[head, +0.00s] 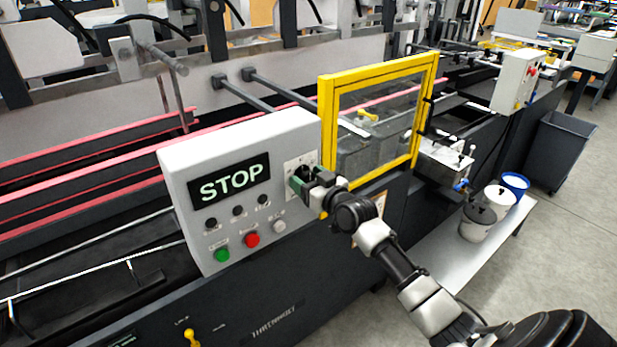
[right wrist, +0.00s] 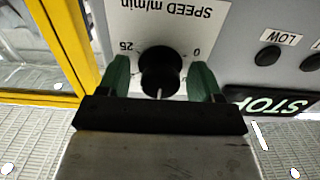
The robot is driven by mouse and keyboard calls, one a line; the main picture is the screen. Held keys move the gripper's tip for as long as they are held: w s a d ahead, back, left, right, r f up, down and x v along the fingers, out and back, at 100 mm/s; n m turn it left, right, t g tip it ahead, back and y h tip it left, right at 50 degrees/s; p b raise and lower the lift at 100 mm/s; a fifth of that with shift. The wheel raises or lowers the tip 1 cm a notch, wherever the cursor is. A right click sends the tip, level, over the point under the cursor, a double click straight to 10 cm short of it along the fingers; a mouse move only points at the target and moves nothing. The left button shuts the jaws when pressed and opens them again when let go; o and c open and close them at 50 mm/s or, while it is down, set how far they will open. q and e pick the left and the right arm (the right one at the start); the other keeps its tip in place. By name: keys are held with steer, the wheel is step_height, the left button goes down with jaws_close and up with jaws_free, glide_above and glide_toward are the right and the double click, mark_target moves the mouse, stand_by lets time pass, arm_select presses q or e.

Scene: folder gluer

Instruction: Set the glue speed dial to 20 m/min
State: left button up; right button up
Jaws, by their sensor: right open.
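The black speed dial (right wrist: 160,72) sits on a white scale plate (right wrist: 160,22) that reads SPEED m/min, upside down in the right wrist view. The 25 is at the dial's left and the 0 at its right. A pale mark on the dial points down in that picture, away from the lettering. Other scale numbers are hidden by my gripper. My right gripper (right wrist: 160,76) is open, with one green finger on each side of the dial. In the head view my right gripper (head: 304,184) is at the scale plate (head: 300,163) and covers the dial. My left gripper is out of view.
The grey control box (head: 190,172) carries a STOP display (head: 230,184), small black knobs, a green button (head: 222,254) and a red button (head: 252,240). A yellow-framed guard (head: 326,112) stands close to the right of the dial.

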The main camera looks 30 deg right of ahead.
steer(key=c, duration=0.9)
steer(key=shift+m, duration=0.3)
steer(key=m+p, duration=0.1)
steer(key=m, duration=0.4)
steer(key=shift+m, duration=0.3)
steer(key=m+p, duration=0.1)
steer(key=m, duration=0.4)
steer(key=shift+a+r, duration=0.1)
steer(key=shift+m, duration=0.4)
